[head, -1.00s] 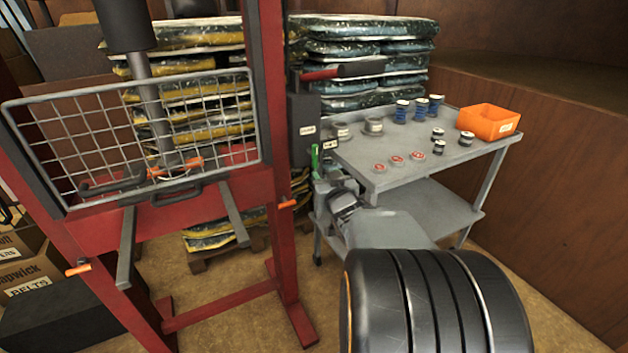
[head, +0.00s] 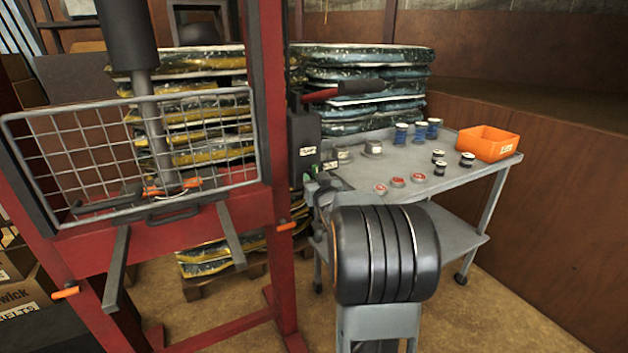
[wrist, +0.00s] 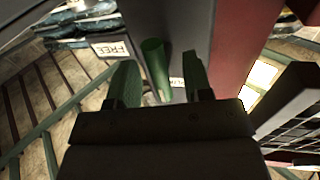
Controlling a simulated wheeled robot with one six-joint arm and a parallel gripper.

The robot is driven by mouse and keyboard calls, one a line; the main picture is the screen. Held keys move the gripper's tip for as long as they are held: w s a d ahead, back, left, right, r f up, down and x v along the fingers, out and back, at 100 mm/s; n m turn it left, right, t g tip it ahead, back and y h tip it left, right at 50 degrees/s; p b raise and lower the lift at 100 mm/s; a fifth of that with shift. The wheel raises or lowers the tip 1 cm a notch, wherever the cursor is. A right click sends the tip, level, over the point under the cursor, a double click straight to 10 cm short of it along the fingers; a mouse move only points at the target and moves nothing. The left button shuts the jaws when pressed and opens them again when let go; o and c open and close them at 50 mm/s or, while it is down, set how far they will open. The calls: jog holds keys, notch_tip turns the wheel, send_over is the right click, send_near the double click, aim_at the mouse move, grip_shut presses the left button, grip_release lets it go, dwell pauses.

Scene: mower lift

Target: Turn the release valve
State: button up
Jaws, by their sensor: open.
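The release valve shows in the wrist view as a green handle (wrist: 155,65) against the dark grey pump box (wrist: 183,25). A label reading "FREE" (wrist: 112,48) is to its left, and a second label is partly hidden behind my right finger. My gripper (wrist: 159,61) is open, with one finger on each side of the green handle. I cannot tell whether either finger touches it. In the head view the pump box (head: 303,132) is on the red press frame's right post, and my gripper (head: 316,184) is just below it, largely hidden by my arm.
A grey cart (head: 358,178) with tins, red-topped cans and an orange bin (head: 488,143) stands close on the right. The red press frame (head: 282,200) with its mesh guard (head: 100,152) is on the left. Stacked bags (head: 360,75) fill the back. A red lever (head: 320,95) sticks out above the box.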

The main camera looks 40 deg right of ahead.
jog(key=shift+w+d, duration=0.2)
jog(key=shift+w, duration=0.4)
grip_shut()
